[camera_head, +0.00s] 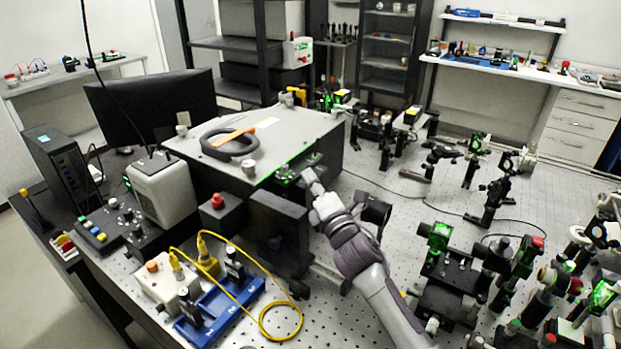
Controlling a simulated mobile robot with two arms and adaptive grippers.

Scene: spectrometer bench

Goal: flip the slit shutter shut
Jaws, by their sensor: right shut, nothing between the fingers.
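The spectrometer is a large grey-topped box (283,139) with a dark front side, left of the picture's middle. Small dark fittings with green light on them (287,174) sit at its front side. The slit shutter seems to be among these, but it is too small to tell whether it is open or shut. My right gripper (309,176) is shut and empty, with its tip close to these fittings. I cannot tell whether it touches them. My right arm comes up from the lower right and hides part of the bench. My left gripper is not in view.
A black box (279,232) stands just left of my right arm. A blue rack with yellow cables (218,310) is at the lower left. Several optics posts and mounts (450,280) crowd the right. A black ring (229,145) lies on the spectrometer.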

